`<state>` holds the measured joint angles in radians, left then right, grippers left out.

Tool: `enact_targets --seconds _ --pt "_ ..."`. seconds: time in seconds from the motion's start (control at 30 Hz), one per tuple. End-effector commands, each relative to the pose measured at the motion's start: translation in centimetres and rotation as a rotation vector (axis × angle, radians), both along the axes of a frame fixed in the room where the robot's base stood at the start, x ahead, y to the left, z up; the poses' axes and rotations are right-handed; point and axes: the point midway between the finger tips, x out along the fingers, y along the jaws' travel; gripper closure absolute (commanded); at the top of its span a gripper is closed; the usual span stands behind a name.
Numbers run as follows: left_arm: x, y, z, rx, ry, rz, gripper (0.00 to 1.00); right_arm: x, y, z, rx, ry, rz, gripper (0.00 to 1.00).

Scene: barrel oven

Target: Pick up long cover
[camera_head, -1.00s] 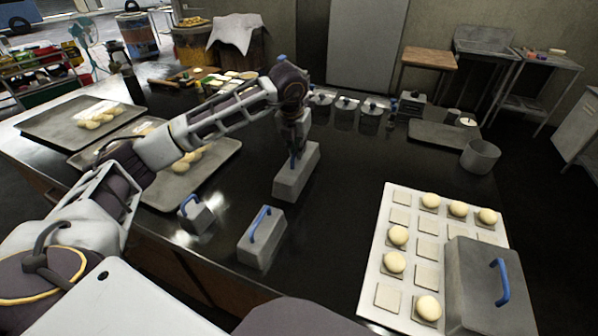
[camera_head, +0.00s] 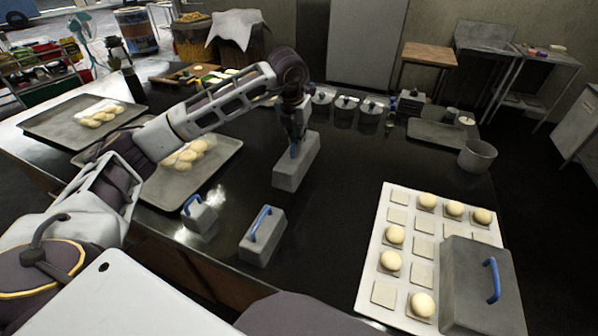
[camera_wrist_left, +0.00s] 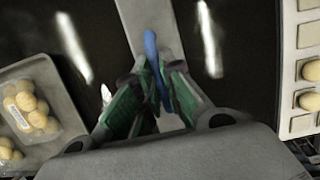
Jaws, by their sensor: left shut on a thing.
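The long cover (camera_head: 296,164) is a grey box-like lid with a blue handle on top, in the middle of the head view. My left gripper (camera_head: 294,148) points down over it and is shut on its blue handle. In the left wrist view the green finger pads (camera_wrist_left: 153,95) close around the blue handle (camera_wrist_left: 151,55), and the grey cover (camera_wrist_left: 150,18) runs away beneath them. The cover looks level; any gap under it is hard to judge. My right gripper is not in view.
A small cover (camera_head: 200,217) and a medium cover (camera_head: 262,238) stand nearer on the black table. A large cover (camera_head: 480,290) sits on a white board (camera_head: 371,262) with dough balls. Trays (camera_head: 195,185) with dough lie left. A pot (camera_head: 477,156) and lidded canisters (camera_head: 345,108) stand behind.

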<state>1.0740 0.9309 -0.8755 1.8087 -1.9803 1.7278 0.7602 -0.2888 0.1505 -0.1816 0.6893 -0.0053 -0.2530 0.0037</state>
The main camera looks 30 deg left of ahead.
Motion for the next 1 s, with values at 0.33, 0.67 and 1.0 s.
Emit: enact_targets --seconds 0.33,0.67,1.0 --pt "0.0 0.0 2.1 0.0 0.0 0.0 1.0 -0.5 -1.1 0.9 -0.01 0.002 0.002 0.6" --pt "0.0 0.0 3.1 -0.001 0.0 0.0 1.0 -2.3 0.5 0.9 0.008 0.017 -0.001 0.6" --pt "0.0 0.0 3.1 0.0 0.0 -0.002 1.0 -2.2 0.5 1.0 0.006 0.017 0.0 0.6"
